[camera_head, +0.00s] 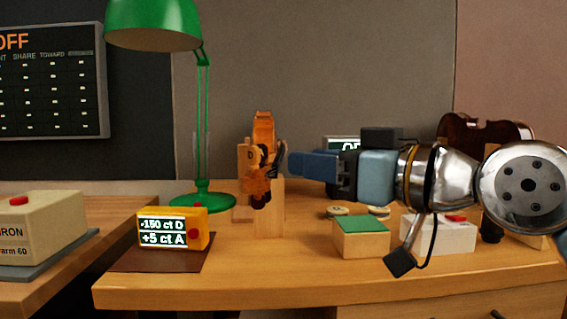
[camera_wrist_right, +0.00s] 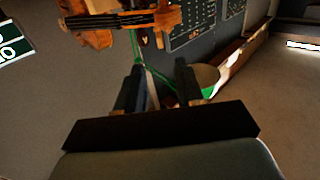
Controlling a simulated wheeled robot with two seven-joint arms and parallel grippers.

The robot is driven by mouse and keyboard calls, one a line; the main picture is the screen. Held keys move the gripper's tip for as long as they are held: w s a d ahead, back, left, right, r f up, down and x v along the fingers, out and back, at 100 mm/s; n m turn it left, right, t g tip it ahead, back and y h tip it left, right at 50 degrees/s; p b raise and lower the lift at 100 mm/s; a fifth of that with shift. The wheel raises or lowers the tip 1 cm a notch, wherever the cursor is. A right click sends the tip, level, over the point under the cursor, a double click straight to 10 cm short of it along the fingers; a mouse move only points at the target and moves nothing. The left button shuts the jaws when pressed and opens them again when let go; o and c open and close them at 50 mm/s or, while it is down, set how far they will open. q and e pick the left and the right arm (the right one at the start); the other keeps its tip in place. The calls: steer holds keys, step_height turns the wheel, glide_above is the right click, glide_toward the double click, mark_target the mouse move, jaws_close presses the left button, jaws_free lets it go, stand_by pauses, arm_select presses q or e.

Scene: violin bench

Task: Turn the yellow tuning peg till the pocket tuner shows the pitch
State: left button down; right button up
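The pocket tuner (camera_head: 199,239) is a yellow box with a red button on a brown mat; its screen reads "-150 ct D" and "+5 ct A". The orange-brown violin head (camera_head: 264,128) stands upright in a wooden holder (camera_head: 270,212) behind it, with dark parts at its right side. I cannot pick out the yellow peg. My right gripper (camera_head: 294,164) points left, its tips close to the head's right side; contact cannot be told. In the right wrist view my right gripper (camera_wrist_right: 158,84) is open with an empty gap, and the violin neck (camera_wrist_right: 120,20) lies above it. My left gripper is not in view.
A green lamp (camera_head: 203,130) stands behind the tuner. A green-topped wooden block (camera_head: 361,240), a white box with a red button (camera_head: 440,237) and round tins (camera_head: 338,211) sit below my right arm. A brown instrument body (camera_head: 485,133) is behind it. The bench front between tuner and block is clear.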

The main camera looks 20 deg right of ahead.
steer(key=v, duration=0.3)
steer(key=shift+s+d, duration=0.15)
steer(key=shift+s, duration=0.2)
stand_by(1.4)
